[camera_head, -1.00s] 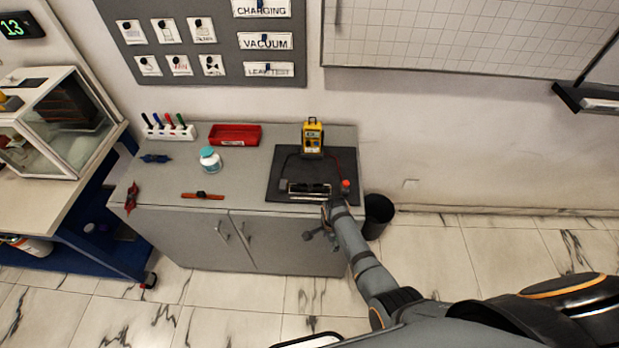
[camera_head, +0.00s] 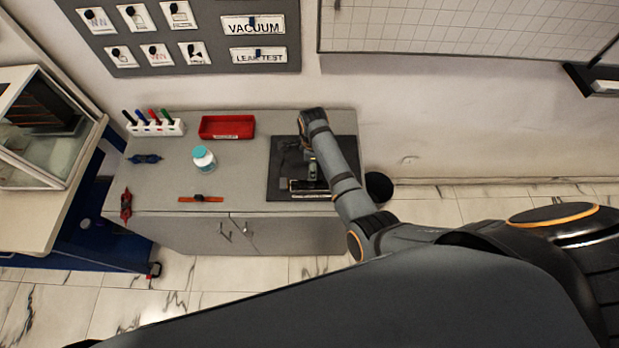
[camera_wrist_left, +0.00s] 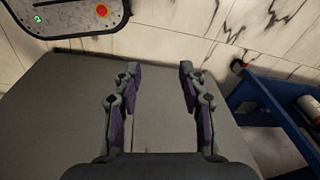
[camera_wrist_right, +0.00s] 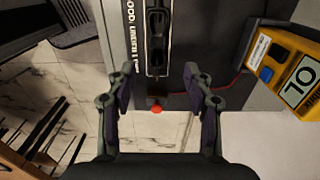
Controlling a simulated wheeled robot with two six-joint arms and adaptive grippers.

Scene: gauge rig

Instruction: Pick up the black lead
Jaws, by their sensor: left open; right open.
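The dark mat (camera_head: 344,150) on the grey cabinet carries the gauge fixture (camera_head: 300,186). The yellow meter (camera_wrist_right: 290,72) shows at the right of the right wrist view; in the head view my right arm covers most of it. My right gripper (camera_wrist_right: 158,68) is open and empty above the mat. I cannot clearly make out the black lead; a dark shape lies on the mat's left in the head view. My left gripper (camera_wrist_left: 158,66) is open and empty, outside the head view.
On the cabinet stand a white-and-teal jar (camera_head: 203,158), a red tray (camera_head: 227,127) and a marker rack (camera_head: 154,127). An orange strip with a dark part (camera_head: 201,198) lies near the front edge. A black bin (camera_head: 379,186) stands right of the cabinet.

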